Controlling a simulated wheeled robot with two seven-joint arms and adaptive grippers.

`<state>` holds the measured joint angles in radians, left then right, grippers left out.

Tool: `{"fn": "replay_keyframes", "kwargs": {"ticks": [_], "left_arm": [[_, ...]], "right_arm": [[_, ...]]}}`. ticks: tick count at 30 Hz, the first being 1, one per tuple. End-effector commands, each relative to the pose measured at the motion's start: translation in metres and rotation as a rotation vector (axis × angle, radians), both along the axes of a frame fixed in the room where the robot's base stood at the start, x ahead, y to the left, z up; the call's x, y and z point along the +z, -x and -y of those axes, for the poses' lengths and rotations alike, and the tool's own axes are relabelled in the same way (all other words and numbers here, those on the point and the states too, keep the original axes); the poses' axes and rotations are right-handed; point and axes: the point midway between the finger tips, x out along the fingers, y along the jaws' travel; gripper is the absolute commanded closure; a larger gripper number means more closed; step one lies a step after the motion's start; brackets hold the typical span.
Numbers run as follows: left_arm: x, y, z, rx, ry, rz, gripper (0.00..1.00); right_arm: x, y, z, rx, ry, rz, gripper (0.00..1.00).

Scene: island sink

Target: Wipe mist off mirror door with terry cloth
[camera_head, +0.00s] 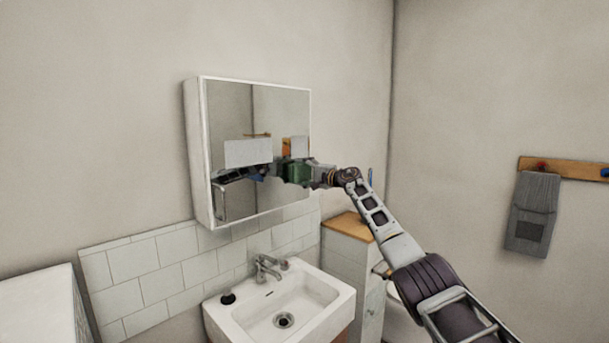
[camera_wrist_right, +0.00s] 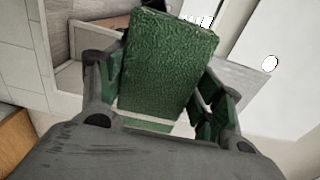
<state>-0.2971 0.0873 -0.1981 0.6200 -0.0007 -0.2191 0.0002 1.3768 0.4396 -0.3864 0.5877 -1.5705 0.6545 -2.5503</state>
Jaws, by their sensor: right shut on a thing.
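The mirror door (camera_head: 235,125) is the front of a white wall cabinet above the sink, and it shows reflections of the room and of my arm. My right gripper (camera_head: 288,172) is at the lower middle of the mirror and is shut on the green terry cloth (camera_head: 298,173). In the right wrist view the cloth (camera_wrist_right: 165,65) is a thick, textured green block between the fingers of the gripper (camera_wrist_right: 160,85). I cannot tell whether the cloth touches the glass. No distinct mist shows on the mirror. My left gripper is not in view.
A white sink (camera_head: 328,300) with a faucet (camera_head: 264,268) stands below the cabinet. A wood-topped low cabinet (camera_head: 348,222) is right of it. A grey towel (camera_head: 533,212) hangs from a wooden rail (camera_head: 565,168) on the right wall. A white unit (camera_head: 38,310) is at lower left.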

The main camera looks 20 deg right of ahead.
Motion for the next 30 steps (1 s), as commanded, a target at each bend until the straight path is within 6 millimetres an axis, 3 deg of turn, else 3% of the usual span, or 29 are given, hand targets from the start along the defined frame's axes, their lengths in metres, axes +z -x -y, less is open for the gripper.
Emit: {"fn": "replay_keyframes", "kwargs": {"ticks": [1, 5, 19, 30], "left_arm": [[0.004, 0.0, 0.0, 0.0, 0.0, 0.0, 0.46], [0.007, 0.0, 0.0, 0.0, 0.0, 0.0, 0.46], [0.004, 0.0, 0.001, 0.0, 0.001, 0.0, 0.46], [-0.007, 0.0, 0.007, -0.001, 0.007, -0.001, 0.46]], "right_arm": [[0.01, 0.0, -0.004, 0.004, -0.001, 0.008, 0.59], [0.013, 0.0, -0.004, 0.004, -0.002, 0.007, 0.6], [0.01, 0.001, -0.005, 0.003, -0.001, 0.005, 0.6], [0.007, 0.009, -0.022, 0.004, 0.001, 0.002, 0.6]]}}
